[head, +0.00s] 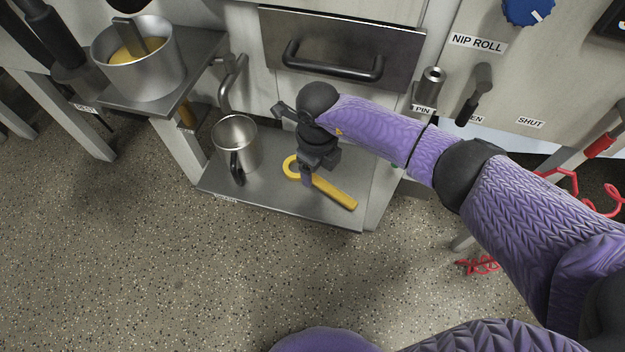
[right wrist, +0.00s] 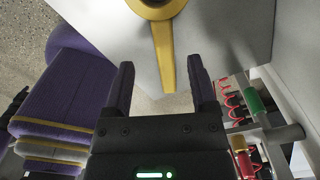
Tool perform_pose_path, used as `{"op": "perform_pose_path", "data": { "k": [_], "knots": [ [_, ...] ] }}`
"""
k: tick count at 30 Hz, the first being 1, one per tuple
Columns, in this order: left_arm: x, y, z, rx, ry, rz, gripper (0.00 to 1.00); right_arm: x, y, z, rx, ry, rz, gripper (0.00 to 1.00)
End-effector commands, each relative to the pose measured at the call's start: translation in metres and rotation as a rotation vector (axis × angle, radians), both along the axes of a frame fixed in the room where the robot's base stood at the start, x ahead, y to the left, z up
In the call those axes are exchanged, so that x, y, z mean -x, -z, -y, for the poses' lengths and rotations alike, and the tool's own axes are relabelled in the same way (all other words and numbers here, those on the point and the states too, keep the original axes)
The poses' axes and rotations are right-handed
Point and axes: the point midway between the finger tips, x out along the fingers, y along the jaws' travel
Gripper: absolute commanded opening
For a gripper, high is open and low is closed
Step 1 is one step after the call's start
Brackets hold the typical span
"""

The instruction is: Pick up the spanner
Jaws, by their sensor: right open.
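The yellow spanner (head: 336,192) lies on the grey metal shelf (head: 262,196), its ring end to the left and its handle pointing to the lower right. My right gripper (head: 306,180) hangs just above it, near the ring end, and hides part of it. In the right wrist view the spanner's handle (right wrist: 163,55) runs down between the two open fingers of the right gripper (right wrist: 160,72), apart from both. I cannot tell how far the fingertips are above the shelf. My left gripper is not in view.
A metal jug (head: 236,145) stands on the shelf left of the spanner. A pot (head: 140,62) with yellow content sits on a higher tray at left. A drawer handle (head: 333,64) juts out behind my arm. Red coiled hoses (head: 478,264) are at right.

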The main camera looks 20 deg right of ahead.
Motion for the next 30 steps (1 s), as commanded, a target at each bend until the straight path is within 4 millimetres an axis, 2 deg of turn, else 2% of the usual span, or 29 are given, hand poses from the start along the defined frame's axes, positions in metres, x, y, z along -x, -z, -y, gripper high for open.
{"op": "perform_pose_path", "data": {
  "k": [1, 5, 11, 14, 22, 30],
  "knots": [
    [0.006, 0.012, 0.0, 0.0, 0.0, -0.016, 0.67, -0.001, 0.019, 0.001, -0.001, 0.002, -0.008, 0.74],
    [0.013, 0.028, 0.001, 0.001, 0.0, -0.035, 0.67, -0.003, 0.044, 0.003, -0.001, 0.002, -0.009, 0.74],
    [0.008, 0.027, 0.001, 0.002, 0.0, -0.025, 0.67, -0.004, 0.04, 0.003, -0.003, 0.002, 0.001, 0.74],
    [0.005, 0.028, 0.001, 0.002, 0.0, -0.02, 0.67, -0.004, 0.039, 0.003, -0.003, 0.002, 0.001, 0.57],
    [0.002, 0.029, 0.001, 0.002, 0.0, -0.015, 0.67, -0.004, 0.039, 0.003, -0.003, 0.002, -0.001, 0.0],
    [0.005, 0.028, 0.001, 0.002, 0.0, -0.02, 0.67, -0.004, 0.039, 0.003, -0.004, 0.002, 0.0, 0.0]
  ]
}}
